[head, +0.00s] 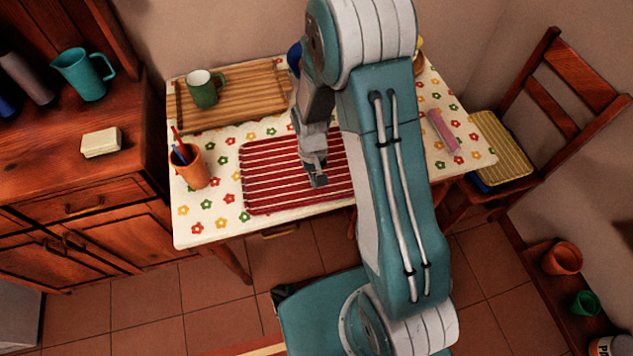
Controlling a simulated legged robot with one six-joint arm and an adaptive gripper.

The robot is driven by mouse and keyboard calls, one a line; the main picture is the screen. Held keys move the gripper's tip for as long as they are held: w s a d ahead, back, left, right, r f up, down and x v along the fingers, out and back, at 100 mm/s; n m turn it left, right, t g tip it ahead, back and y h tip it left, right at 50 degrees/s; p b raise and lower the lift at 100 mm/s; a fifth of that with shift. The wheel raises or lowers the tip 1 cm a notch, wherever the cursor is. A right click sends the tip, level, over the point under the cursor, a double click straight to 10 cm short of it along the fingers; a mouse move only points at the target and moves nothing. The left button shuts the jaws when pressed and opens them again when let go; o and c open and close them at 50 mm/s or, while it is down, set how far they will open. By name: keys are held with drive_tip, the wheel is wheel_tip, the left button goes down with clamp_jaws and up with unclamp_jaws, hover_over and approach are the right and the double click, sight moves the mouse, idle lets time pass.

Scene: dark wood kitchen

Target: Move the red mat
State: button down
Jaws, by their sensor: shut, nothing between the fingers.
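The red mat (268,180) with pale stripes lies flat on the flowered tablecloth of the table (205,229), near its front edge. My arm hides the mat's right part. My gripper (318,181) is over the mat, pointing down, with its fingers closed and empty. I cannot tell whether the fingertips touch the mat.
A wooden board (240,100) with a green mug (203,92) lies behind the mat. An orange cup with pencils (190,168) stands to its left, and a pink object (443,131) lies to the right. A chair (570,95) stands at the right.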

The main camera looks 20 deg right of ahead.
sight(309, 202)
drive_tip(key=shift+w+a+r, duration=0.1)
drive_tip(key=shift+w+r, duration=0.65)
drive_tip(key=shift+w, duration=0.2)
wheel_tip(309, 202, up, 8)
drive_tip(key=w+d+m+y, duration=0.1)
drive_tip(key=w+m, duration=0.1)
drive_tip(key=m, duration=0.3)
drive_tip(key=shift+m, duration=0.3)
drive_tip(key=x, duration=0.8)
drive_tip(key=shift+f, duration=0.45)
drive_tip(key=s, duration=0.1)
drive_tip(key=s+a+f, duration=0.1)
drive_tip(key=s, duration=0.1)
drive_tip(key=shift+a, duration=0.15)
drive_tip(key=shift+s+a, duration=0.3)
drive_tip(key=shift+s, duration=0.2)
drive_tip(key=shift+s+a, duration=0.3)
drive_tip(key=shift+s, duration=0.2)
drive_tip(key=shift+s+a, duration=0.25)
drive_tip(key=shift+s, duration=0.3)
